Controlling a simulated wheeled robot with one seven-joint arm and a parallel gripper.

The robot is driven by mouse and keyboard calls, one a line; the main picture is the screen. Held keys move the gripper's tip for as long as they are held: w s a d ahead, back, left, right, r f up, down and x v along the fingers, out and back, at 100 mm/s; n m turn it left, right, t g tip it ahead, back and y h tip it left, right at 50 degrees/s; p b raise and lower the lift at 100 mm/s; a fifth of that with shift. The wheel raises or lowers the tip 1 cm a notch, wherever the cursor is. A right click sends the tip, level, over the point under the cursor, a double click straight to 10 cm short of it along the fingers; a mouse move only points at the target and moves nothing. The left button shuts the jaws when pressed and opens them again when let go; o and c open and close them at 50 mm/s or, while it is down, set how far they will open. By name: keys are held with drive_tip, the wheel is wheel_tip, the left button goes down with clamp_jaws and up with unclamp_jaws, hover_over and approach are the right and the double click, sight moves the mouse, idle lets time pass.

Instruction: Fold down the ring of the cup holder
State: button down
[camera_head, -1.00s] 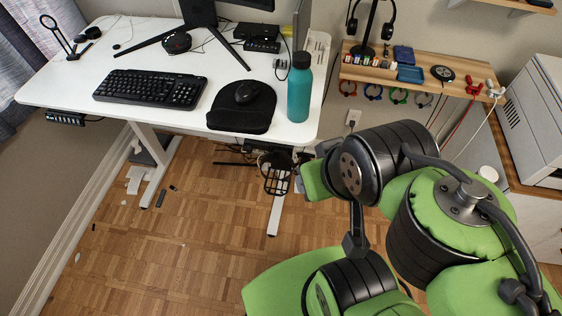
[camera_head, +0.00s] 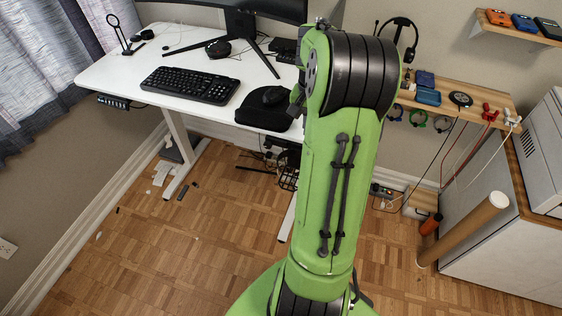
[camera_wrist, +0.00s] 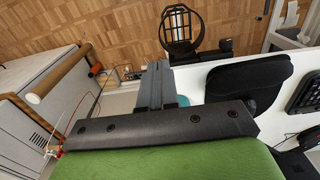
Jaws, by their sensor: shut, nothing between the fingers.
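The black cup holder (camera_wrist: 181,30) shows at the top of the wrist view, beside the white desk's edge. Its round ring (camera_wrist: 165,33) and open cage are visible, with parquet floor behind. In the head view the cup holder (camera_head: 289,178) hangs below the desk's right front edge, partly hidden by my arm. I cannot tell the ring's exact angle. My gripper (camera_wrist: 157,68) is shut and empty in the wrist view. Its dark fingers point toward the cup holder, below it in the picture and apart from it. In the head view my gripper is hidden behind my arm.
The white desk (camera_head: 150,60) carries a keyboard (camera_head: 190,85) and a black mouse pad (camera_head: 262,116). A wooden shelf (camera_head: 460,108) and white cabinet (camera_head: 470,240) stand right. The floor left of centre is mostly clear.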

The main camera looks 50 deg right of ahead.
wheel_tip(320, 180, down, 14)
drive_tip(key=b, duration=0.3)
drive_tip(key=shift+d, duration=0.1)
